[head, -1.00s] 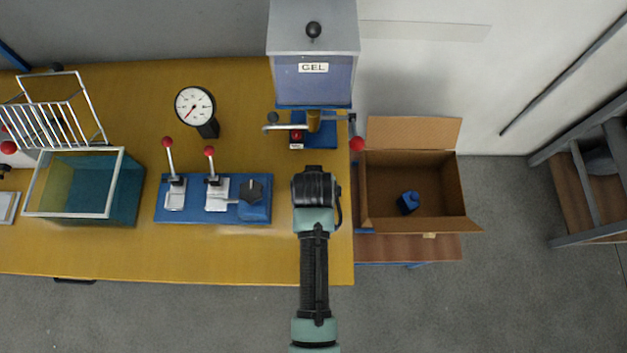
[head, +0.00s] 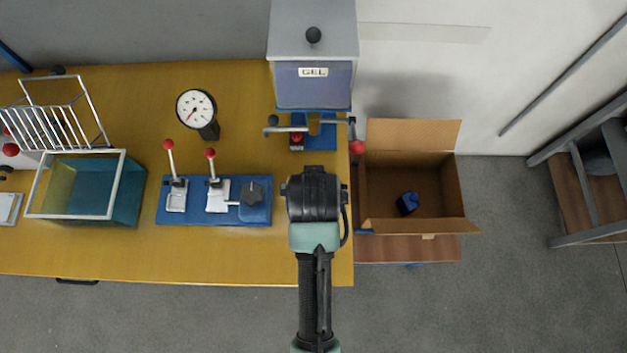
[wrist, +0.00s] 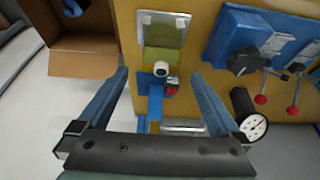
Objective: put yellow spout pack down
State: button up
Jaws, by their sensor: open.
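My gripper (wrist: 158,76) is open, with its two blue-grey fingers spread wide apart and nothing seen held between them. In the wrist view, an olive-yellow pack (wrist: 163,36) with a white round cap, apparently the yellow spout pack, lies just beyond the fingertips. It sits near the blue base of the gel machine, at a pale metal-looking fixture, and no finger touches it as far as I see. In the head view, my wrist (head: 315,195) hangs over the yellow table in front of the gel machine and hides the pack.
The gel machine (head: 313,85) stands behind my gripper, with a red button (head: 297,137) and side handles. An open cardboard box (head: 375,225) with a blue item is at right. A blue lever panel (head: 190,215), gauge (head: 196,108) and teal tank (head: 125,205) are at left.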

jog(key=shift+v, duration=1.5)
